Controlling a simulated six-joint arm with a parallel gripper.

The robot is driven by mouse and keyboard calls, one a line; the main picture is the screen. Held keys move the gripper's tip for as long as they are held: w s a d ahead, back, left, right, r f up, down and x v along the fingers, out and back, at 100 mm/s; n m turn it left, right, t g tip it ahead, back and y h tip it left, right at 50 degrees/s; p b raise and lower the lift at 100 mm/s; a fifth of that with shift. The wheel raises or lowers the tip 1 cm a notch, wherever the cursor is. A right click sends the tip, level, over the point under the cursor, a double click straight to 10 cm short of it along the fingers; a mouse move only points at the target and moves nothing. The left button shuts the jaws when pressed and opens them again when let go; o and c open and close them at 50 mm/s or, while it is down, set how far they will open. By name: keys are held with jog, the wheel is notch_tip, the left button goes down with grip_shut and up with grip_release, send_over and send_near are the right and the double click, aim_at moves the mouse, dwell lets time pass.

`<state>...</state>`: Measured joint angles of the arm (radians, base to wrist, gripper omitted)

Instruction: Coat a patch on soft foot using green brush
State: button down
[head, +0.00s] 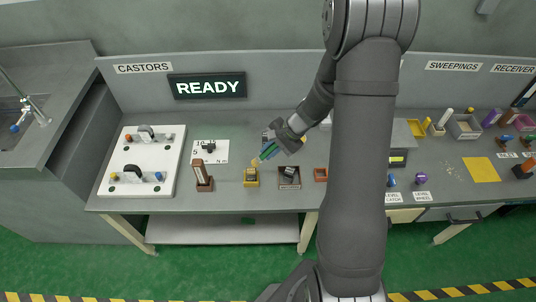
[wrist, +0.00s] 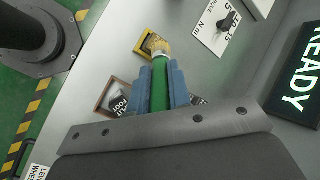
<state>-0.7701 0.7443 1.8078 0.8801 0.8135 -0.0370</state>
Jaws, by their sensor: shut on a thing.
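My gripper (wrist: 160,70) has blue fingers shut on the green brush (wrist: 160,88). The brush's pale bristles (wrist: 160,48) point away from the gripper and overlap the yellow pot (wrist: 146,40) in the wrist view. Whether they touch it I cannot tell. In the head view my gripper (head: 268,146) is above the bench, with the brush slanting down left towards the yellow pot (head: 251,183). In the wrist view the box (wrist: 108,88) is partly hidden by my finger.
A brown holder (head: 204,184) with an upright piece stands left of the pot. A white castor board (head: 140,182) lies further left. A white torque card (head: 210,152) and a READY sign (head: 207,87) are behind. My arm hides part of the bench to the right.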

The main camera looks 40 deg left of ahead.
aim_at(270, 149)
jog(key=shift+r, duration=2.3)
jog(key=w+d+f+m, duration=0.1)
jog(key=w+d+f, duration=0.1)
jog(key=w+d, duration=0.6)
jog(key=w+d+f, duration=0.2)
jog(key=w+d, duration=0.6)
jog(key=w, duration=0.1)
jog(key=w+d+f, duration=0.1)
jog(key=w+d, duration=0.2)
jog(key=d, duration=0.9)
jog(key=w+d+f+m+t+y, duration=0.1)
jog(key=w+d+f, duration=0.1)
jog(key=d, duration=1)
jog(key=shift+w+d+f, duration=0.15)
jog(key=shift+w+f, duration=0.05)
jog(key=shift+w, duration=0.65)
